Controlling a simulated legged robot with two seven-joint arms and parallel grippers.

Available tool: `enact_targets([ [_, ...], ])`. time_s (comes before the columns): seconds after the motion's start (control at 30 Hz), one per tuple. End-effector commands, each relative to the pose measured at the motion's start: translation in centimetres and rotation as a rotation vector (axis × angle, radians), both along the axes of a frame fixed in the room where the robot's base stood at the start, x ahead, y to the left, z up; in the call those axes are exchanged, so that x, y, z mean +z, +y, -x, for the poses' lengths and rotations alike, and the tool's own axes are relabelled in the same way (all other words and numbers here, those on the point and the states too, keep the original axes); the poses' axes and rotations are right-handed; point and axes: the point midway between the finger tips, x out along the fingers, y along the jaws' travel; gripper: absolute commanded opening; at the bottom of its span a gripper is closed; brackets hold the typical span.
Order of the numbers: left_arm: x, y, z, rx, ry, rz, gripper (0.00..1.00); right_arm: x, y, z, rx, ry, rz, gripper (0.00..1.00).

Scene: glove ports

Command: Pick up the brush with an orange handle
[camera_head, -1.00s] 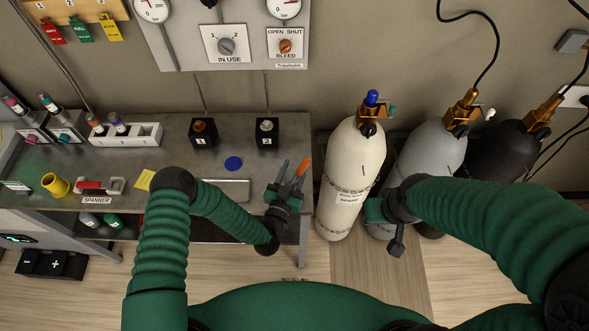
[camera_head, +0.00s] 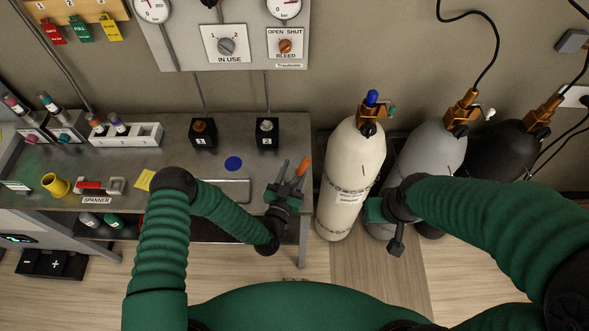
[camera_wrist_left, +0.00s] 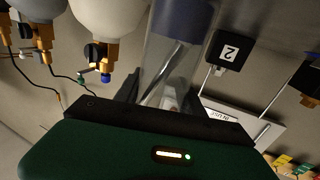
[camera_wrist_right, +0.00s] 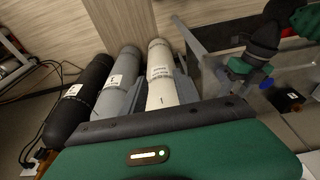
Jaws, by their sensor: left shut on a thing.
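The brush with an orange handle (camera_head: 303,165) is in my left gripper (camera_head: 288,180), above the right end of the bench. Its orange end sticks up past the fingers; the rest is hidden by the gripper. In the left wrist view the space between the fingers is partly filled by a pale see-through shape, and I cannot make out the brush clearly there.
A white cylinder (camera_head: 350,170), a grey cylinder (camera_head: 432,150) and a black cylinder (camera_head: 500,150) stand right of the bench (camera_head: 150,160). Black blocks 1 (camera_head: 203,134) and 2 (camera_head: 267,132) stand at the bench back. A spanner holder (camera_head: 100,187) and yellow cup (camera_head: 55,184) are left.

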Motion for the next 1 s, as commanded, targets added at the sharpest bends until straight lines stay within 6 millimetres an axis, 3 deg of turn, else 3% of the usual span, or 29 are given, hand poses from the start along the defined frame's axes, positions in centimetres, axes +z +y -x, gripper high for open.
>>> enact_targets([
  [0.3, 0.0, 0.0, 0.0, 0.0, 0.0, 0.0, 0.04, 0.0, 0.0, 0.0, 0.0, 0.0, 0.0, 0.36],
  [0.4, 0.0, 0.0, 0.0, 0.0, 0.0, 0.0, 0.04, 0.0, -0.1, -0.2, 0.002, -0.009, 0.003, 0.46],
  [0.47, 0.0, 0.0, 0.0, 0.0, 0.0, 0.0, 0.04, -0.3, -0.4, -1.2, 0.012, -0.033, 0.013, 0.46],
  [0.57, 0.0, 0.0, 0.0, 0.0, 0.0, 0.0, 0.04, -1.2, -1.4, -4.9, 0.057, -0.124, 0.047, 0.46],
  [0.73, 0.0, 0.0, -0.1, 0.0, 0.0, 0.0, 0.04, -3.7, -2.0, -14.1, 0.228, -0.391, 0.076, 0.46],
  [0.8, 0.0, 0.0, -0.1, 0.0, 0.0, 0.0, 0.04, -4.7, -1.0, -17.2, 0.316, -0.509, 0.049, 0.46],
  [0.9, 0.0, 0.0, 0.0, 0.0, 0.0, 0.0, 0.04, -6.2, 1.2, -20.0, 0.439, -0.669, -0.032, 0.46],
  [1.0, 0.0, 0.0, 0.1, 0.0, 0.0, 0.0, 0.04, -7.6, 4.2, -20.6, 0.553, -0.815, -0.168, 0.46],
])
